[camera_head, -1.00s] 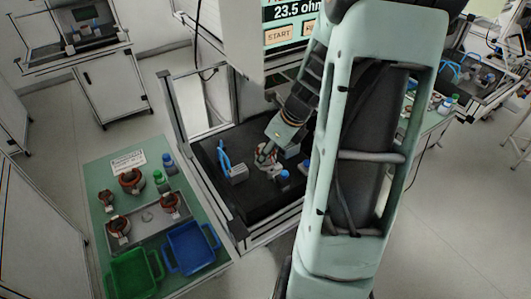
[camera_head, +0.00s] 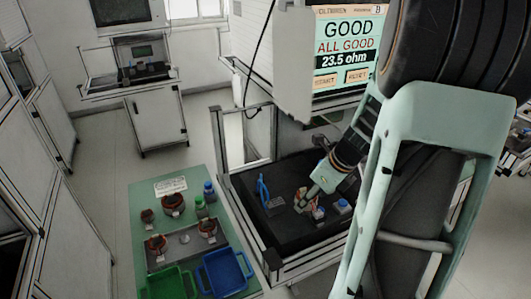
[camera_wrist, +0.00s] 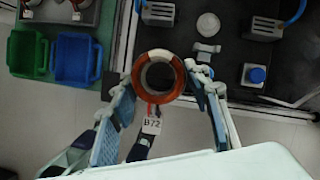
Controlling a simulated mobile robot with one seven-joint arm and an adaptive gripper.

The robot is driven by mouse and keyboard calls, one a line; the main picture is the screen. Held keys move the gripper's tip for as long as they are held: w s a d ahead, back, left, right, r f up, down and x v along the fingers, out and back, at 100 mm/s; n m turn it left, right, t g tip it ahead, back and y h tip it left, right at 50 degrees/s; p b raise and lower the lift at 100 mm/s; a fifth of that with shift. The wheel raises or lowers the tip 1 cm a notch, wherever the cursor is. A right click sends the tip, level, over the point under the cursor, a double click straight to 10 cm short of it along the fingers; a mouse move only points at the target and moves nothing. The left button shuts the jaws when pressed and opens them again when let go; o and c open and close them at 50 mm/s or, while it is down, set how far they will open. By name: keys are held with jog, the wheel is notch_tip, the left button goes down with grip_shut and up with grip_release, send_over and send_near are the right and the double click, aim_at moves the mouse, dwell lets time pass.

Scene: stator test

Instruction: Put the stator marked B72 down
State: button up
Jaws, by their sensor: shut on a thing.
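The stator marked B72 (camera_wrist: 136,78) is a copper-and-white ring in the wrist view. Its white tag (camera_wrist: 152,124) reads B72 and hangs at its lower side. My gripper (camera_wrist: 162,78) is shut on it, with a finger on each side. In the head view the stator (camera_head: 301,198) shows small at the end of my gripper (camera_head: 307,200), over the black test bench (camera_head: 285,235). The tester screen (camera_head: 349,45) reads GOOD, ALL GOOD, 23.5 ohm. Whether the stator touches anything below is unclear.
A green side table (camera_head: 140,192) carries several other stators, a grey tray (camera_head: 182,252), bottles, a green bin (camera_head: 166,283) and a blue bin (camera_head: 224,273). Both bins look empty. A blue-handled clamp (camera_head: 262,190) and a blue button (camera_head: 343,205) stand on the bench.

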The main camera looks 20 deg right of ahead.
jog(key=w+a+f+n+g+h, duration=0.1)
jog(key=a+n+g, duration=0.3)
jog(key=a+n, duration=0.5)
jog(key=w+a+f+n+g+h, duration=0.1)
jog(key=a+n, duration=0.8)
jog(key=n, duration=1.2)
notch_tip(320, 180, down, 2)
jog(key=w+g, duration=0.1)
jog(key=g, duration=0.2)
jog(key=shift+a+f+n+g, duration=0.15)
jog(key=shift+a+n+g, duration=0.15)
jog(key=shift+a+n, duration=0.1)
jog(key=shift+d, duration=0.1)
